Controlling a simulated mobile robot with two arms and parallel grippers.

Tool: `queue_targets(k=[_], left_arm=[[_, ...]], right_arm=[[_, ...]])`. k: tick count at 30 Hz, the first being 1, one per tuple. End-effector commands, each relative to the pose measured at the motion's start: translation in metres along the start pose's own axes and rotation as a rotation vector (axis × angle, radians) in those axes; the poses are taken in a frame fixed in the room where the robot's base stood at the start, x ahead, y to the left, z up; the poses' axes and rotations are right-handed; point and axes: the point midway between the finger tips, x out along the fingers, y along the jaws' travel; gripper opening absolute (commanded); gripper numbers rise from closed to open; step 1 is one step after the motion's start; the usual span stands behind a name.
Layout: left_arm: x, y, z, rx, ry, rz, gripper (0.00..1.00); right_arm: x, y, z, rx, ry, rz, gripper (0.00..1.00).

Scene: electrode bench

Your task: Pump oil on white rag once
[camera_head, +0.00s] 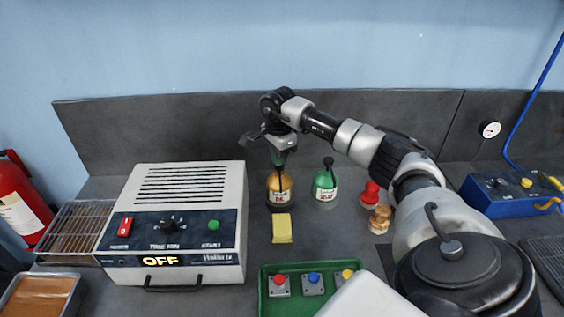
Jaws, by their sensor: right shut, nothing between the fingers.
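An amber bottle (280,192) with a pale label and a dark top stands on the grey bench, right of the white machine. A green bottle (325,184) with a dark pump head stands to its right. My right gripper (281,158) points down directly over the amber bottle's top, shut and holding nothing. It hides part of the top, and I cannot tell whether it touches it. A small pale yellow folded cloth or block (282,229) lies in front of the amber bottle. I cannot clearly make out a white rag. My left gripper is out of view.
The white machine (187,190), its display reading OFF, stands left. A green tray (266,286) with coloured buttons lies in front. A red-topped stamp (370,194) and a wooden one (380,218) stand under my right arm. A blue box (505,195) is right.

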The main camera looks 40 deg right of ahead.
Motion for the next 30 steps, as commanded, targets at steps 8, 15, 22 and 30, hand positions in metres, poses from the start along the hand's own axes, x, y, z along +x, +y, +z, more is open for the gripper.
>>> queue_targets(k=[8,15,22,30], left_arm=[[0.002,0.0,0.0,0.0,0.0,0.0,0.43],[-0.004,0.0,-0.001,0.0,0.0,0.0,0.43],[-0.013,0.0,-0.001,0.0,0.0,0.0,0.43],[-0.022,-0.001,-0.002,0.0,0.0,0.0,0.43]], right_arm=[[0.005,0.001,0.0,0.0,0.001,0.005,0.0],[-0.004,0.001,0.0,-0.001,0.001,0.005,0.0],[-0.019,0.001,0.0,0.0,0.001,0.003,0.0],[-0.033,0.0,0.0,0.0,0.0,0.002,0.0]])
